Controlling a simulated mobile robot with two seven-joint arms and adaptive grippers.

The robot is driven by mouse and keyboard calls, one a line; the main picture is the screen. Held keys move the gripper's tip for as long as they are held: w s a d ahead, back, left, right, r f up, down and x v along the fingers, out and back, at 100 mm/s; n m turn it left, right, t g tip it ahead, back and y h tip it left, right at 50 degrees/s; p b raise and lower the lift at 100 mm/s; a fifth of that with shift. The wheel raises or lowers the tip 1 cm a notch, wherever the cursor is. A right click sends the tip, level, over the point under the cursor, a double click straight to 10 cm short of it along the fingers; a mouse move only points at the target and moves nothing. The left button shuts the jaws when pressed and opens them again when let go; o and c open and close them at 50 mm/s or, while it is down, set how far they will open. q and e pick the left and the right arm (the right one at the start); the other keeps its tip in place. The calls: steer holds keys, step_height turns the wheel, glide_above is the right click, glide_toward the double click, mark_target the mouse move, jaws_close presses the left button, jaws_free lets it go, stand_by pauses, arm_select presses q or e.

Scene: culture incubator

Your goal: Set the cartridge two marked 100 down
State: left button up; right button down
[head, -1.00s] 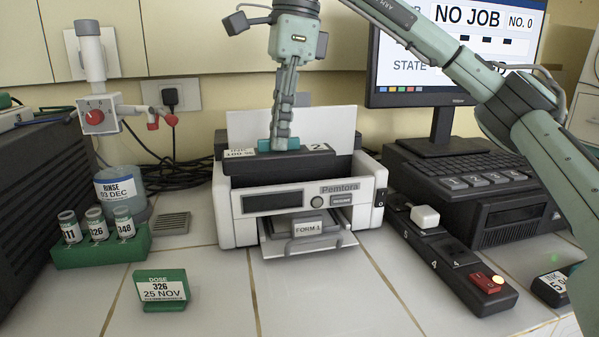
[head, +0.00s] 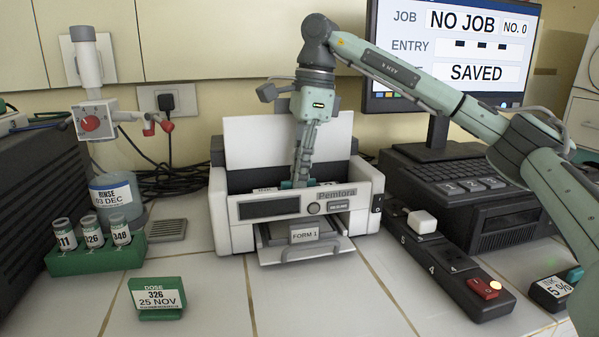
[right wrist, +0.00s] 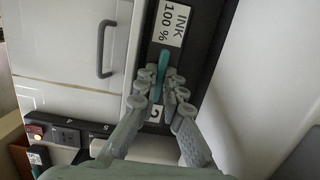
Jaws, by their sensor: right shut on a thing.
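The cartridge two marked 100 (right wrist: 172,25) has a dark body, a teal grip and white labels reading INK 100 % and 2. My right gripper (right wrist: 160,80) is shut on the teal grip. In the head view the right gripper (head: 300,182) points down into the open top of the white Pemtora printer (head: 228,215). There the cartridge sits low behind the printer's front wall, with only slivers of its labels showing. Its underside is hidden, so I cannot tell whether it rests on the bottom. My left gripper is not in view.
Another cartridge, marked 5 % (head: 553,288), lies at the right edge. A black switch strip (head: 450,258) runs beside the printer. A green vial rack (head: 98,258), a dose card (head: 157,298) and a rinse jar (head: 117,196) stand left.

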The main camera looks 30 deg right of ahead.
steer(key=shift+f, duration=0.1)
steer(key=c, duration=1.9)
jaws_free()
steer(key=shift+r, duration=0.25)
steer(key=r, duration=0.5)
steer(key=shift+d+r, duration=0.1)
steer(key=shift+d, duration=0.2)
steer(key=shift+s+d+r+p, duration=0.15)
steer(key=shift+r+p, duration=0.2)
steer(key=shift+r, duration=0.5)
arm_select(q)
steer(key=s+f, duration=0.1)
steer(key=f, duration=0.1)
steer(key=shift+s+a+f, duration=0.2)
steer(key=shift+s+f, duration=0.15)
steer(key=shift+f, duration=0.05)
arm_select(e)
steer(key=shift+r, duration=0.2)
